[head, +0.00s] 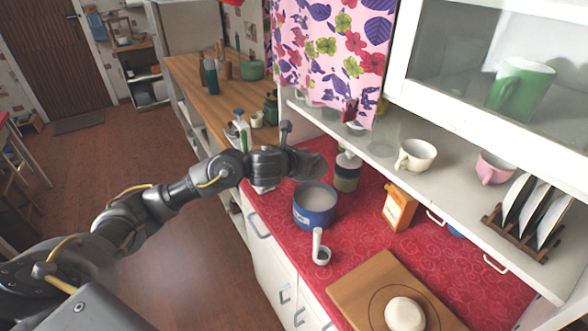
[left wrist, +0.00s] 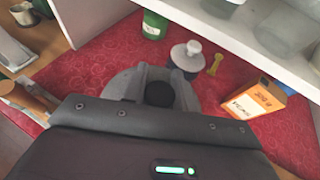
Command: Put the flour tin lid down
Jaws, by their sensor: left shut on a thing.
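The flour tin (head: 314,206) is a blue, round, open tin with pale contents, upright on the red counter. My left gripper (head: 303,163) is behind it, over the red cloth. In the left wrist view the gripper (left wrist: 157,92) is shut on a round black knob, which I take to be on the flour tin lid (left wrist: 159,94). The grey jaws and palm hide much of the lid, so I cannot tell whether it touches the counter. My right gripper is not in view.
A dark jar with a white top (head: 347,172) stands close behind the gripper. An orange carton (head: 398,208) is to the right. A white shelf (head: 372,148) overhangs the counter's back.

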